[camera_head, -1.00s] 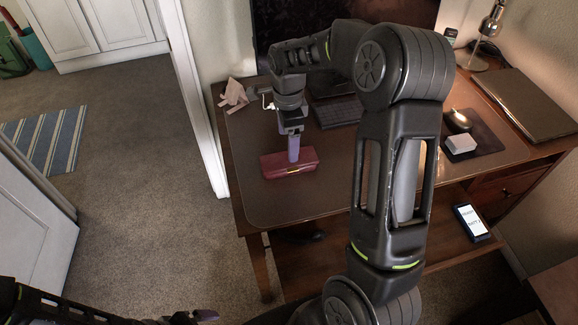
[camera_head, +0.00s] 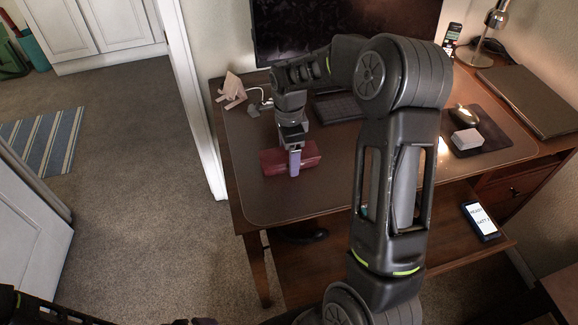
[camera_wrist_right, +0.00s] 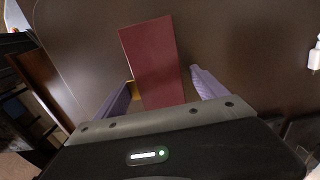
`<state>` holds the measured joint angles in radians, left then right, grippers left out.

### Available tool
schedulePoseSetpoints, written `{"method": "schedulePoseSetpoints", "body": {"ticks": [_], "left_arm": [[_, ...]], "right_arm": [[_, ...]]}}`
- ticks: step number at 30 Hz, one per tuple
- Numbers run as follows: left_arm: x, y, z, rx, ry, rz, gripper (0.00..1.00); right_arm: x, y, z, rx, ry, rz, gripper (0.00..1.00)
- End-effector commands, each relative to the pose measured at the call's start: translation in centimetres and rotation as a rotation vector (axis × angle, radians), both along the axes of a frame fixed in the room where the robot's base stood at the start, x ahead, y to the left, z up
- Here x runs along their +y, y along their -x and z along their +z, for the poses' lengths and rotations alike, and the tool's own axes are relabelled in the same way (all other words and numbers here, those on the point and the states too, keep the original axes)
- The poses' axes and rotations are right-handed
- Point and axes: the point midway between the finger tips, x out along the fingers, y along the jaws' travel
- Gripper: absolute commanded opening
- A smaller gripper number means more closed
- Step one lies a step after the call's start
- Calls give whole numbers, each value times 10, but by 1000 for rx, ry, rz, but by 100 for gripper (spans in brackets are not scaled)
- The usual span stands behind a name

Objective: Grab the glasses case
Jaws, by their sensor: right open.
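The glasses case (camera_head: 307,152) is a dark red oblong box lying on the desk blotter (camera_head: 265,200). It also shows in the right wrist view (camera_wrist_right: 150,55). My right gripper (camera_head: 295,163) is at the case, pointing down, with one purple finger visible in front of it. In the right wrist view the purple fingers of this gripper (camera_wrist_right: 162,78) are spread on either side of the case, with a gap visible on the right. My left gripper (camera_head: 203,321) barely shows at the bottom edge, and its jaws are mostly cut off.
A keyboard (camera_head: 338,108) lies behind my right arm. Crumpled paper (camera_head: 233,88) is at the back left. A mouse (camera_head: 465,112), a white box (camera_head: 467,139) and a closed laptop (camera_head: 528,97) are on the right. The blotter in front of the case is clear.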

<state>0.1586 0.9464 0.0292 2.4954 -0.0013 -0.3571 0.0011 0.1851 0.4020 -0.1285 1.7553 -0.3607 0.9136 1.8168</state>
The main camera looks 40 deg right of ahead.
Motion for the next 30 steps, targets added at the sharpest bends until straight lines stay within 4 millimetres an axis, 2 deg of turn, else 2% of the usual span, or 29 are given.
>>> {"method": "schedulePoseSetpoints", "body": {"ticks": [19, 30], "left_arm": [[0, 0, -1, -1, 0, 0, 98], [0, 0, -1, -1, 0, 0, 98]], "right_arm": [[0, 0, -2, -1, 0, 0, 81], [0, 0, -2, -1, 0, 0, 51]]}}
